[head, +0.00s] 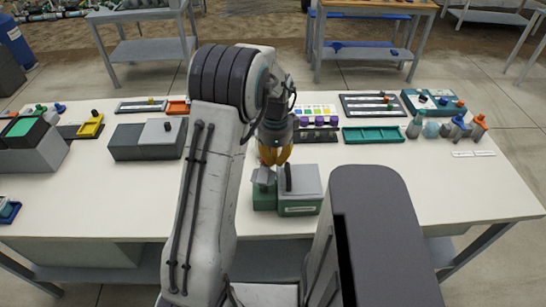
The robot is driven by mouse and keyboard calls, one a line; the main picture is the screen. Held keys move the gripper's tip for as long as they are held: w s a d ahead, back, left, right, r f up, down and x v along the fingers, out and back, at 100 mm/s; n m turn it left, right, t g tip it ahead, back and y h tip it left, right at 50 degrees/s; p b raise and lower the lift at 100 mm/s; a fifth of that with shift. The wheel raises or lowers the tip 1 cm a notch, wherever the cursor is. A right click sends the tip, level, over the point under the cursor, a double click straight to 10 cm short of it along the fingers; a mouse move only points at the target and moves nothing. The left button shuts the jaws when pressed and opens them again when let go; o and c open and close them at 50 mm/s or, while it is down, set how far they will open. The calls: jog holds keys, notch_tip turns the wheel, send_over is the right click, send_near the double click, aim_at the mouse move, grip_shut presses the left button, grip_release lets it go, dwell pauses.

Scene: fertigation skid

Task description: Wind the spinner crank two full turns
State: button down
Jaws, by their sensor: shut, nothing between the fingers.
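A green box-shaped unit (299,208) with a grey top stands near the front edge of the white table, just right of my arm. A dark upright piece (289,178) stands at the left of its grey top. A small grey angled piece (264,176) sits on the lower green part to the left. I cannot tell which of these is the spinner crank. My gripper (271,163), with orange-yellow fingers, points down right above the grey angled piece. It is shut with nothing in it. Whether it touches the piece is unclear.
A grey box (128,142) stands left of my arm. A teal tray (373,135), purple-topped items (319,121) and several bottles (458,128) stand behind and to the right. The white table (455,190) is clear at the front right.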

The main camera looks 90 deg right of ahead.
dwell(0.3)
jog(key=shift+s+a+b, duration=0.2)
jog(key=shift+a+b, duration=0.05)
jog(key=shift+a, duration=0.25)
jog(key=shift+s+a+b, duration=0.15)
jog(key=shift+a+b, duration=0.1)
jog(key=shift+a, duration=0.2)
jog(key=c, duration=1.5)
grip_release()
jog(key=shift+o, duration=0.2)
notch_tip(320, 180, up, 12)
